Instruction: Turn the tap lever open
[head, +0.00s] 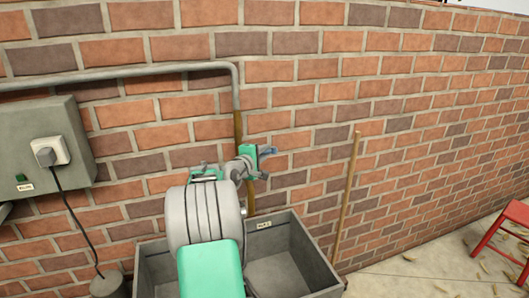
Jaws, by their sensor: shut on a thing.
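A rusty brown pipe (238,128) runs down the brick wall to the tap, which is mostly hidden behind my arm and gripper. A small blue piece, the tap lever (267,151), shows at the right end of my gripper. My gripper (255,160), grey and green, reaches the wall from the front and is shut on the lever. The fingertips are small in the head view and partly cover the lever and tap body. The tap's spout and the lever's exact angle cannot be made out.
A grey trough sink (316,266) stands below the tap, partly behind my arm. A wooden pole (347,195) leans against the wall to its right. A grey box (40,135) with a plugged-in cord is at left. A red stool (510,235) stands on the littered floor at far right.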

